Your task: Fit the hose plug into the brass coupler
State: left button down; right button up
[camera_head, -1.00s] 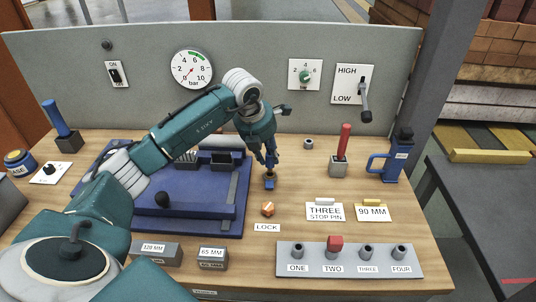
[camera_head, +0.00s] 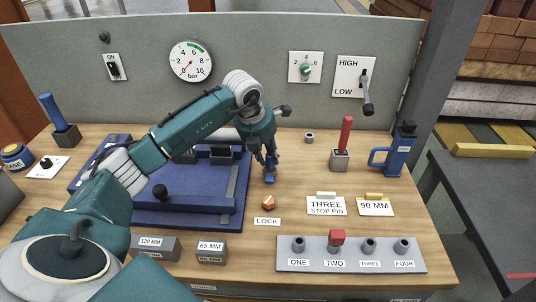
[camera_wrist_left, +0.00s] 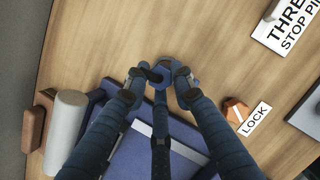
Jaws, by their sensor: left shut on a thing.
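My left gripper (camera_head: 269,165) points down over a small blue stand (camera_head: 269,178) on the wooden bench, behind the orange lock knob (camera_head: 268,202). In the left wrist view, the gripper (camera_wrist_left: 160,74) has its fingers closed around a small dark piece (camera_wrist_left: 152,75), likely the hose plug, above the blue base (camera_wrist_left: 168,80). The fingers hide most of the plug. I cannot make out the brass coupler now; the gripper covers the top of the stand. How deep the plug sits cannot be told. My right gripper is not in view.
A blue fixture plate (camera_head: 190,212) lies left of the stand. The LOCK label (camera_head: 267,222) is in front. A grey block with several sockets (camera_head: 350,262) stands front right. A grey panel (camera_head: 240,60) closes the back.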

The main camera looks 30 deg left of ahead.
aim_at(268, 156)
pick_arm(q)
jog(key=shift+f, duration=0.35)
jog(key=c, duration=1)
grip_release()
jog(key=shift+r, duration=0.1)
jog(key=shift+r+p, duration=1.9)
jog(key=shift+r, duration=1.1)
